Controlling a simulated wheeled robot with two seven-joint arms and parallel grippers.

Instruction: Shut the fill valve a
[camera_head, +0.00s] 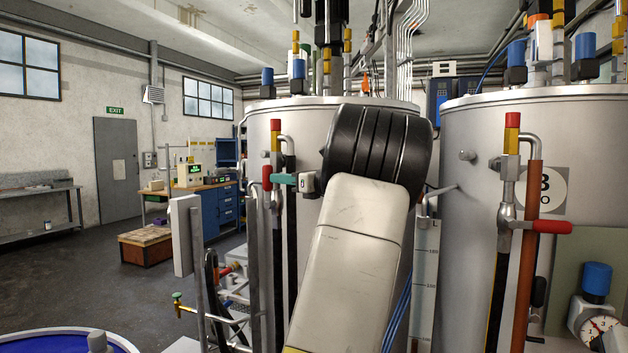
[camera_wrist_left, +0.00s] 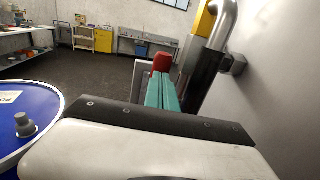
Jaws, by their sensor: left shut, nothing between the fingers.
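The fill valve a (camera_head: 276,160) sits on the upright pipe at the front left of the left tank. Its red handle (camera_head: 267,178) shows left of the pipe, and in the left wrist view a red end (camera_wrist_left: 162,63) shows just beyond my fingers. My left gripper (camera_head: 280,179), with teal fingers, is shut and empty. Its fingertips are at the red handle; I cannot tell whether they touch it. The fingers show also in the left wrist view (camera_wrist_left: 162,88). My left arm hides part of the left tank (camera_head: 310,125). My right gripper is not in view.
The right tank (camera_head: 465,150) has a similar valve with a red handle (camera_head: 545,227) pointing right. A blue drum (camera_head: 60,345) stands at the lower left. A grey panel on a post (camera_head: 183,235) stands left of the pipe. Open floor lies further left.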

